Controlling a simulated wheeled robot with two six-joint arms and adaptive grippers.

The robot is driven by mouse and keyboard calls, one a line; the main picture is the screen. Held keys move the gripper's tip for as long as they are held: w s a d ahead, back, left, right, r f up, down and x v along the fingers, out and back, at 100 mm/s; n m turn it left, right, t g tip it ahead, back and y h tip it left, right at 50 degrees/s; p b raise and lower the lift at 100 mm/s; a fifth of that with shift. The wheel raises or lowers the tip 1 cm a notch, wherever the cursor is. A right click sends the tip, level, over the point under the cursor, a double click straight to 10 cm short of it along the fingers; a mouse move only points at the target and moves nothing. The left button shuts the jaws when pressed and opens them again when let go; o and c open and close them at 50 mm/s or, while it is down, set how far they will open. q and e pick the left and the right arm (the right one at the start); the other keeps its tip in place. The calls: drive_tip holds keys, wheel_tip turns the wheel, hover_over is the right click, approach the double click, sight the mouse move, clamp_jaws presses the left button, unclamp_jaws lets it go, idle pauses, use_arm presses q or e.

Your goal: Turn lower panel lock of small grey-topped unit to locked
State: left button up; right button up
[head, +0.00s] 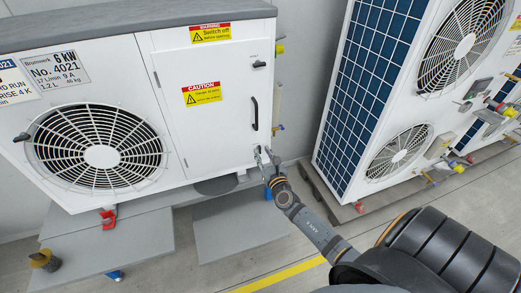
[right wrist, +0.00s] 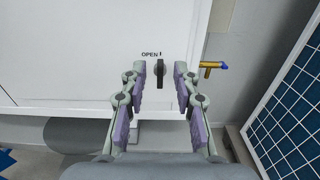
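The small grey-topped unit (head: 160,115) is the white box on the left, with a fan grille and a white access panel (head: 205,130). Its lower panel lock (right wrist: 160,70) is a small dark knob in the right wrist view, standing about upright beside the label OPEN. My right gripper (head: 263,154) is at the panel's lower right corner and mostly hides the lock in the head view. In the right wrist view its fingers (right wrist: 160,82) are apart, one on each side of the knob. I cannot tell whether they touch it. My left gripper is not in view.
The upper lock (head: 259,64) and a black handle (head: 254,113) are on the same panel. A larger two-fan unit (head: 400,90) stands to the right, across a floor gap.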

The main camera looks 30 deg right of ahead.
sight(260, 149)
drive_tip(key=shift+x, duration=1.2)
drive_tip(key=shift+c, duration=0.3)
clamp_jaws()
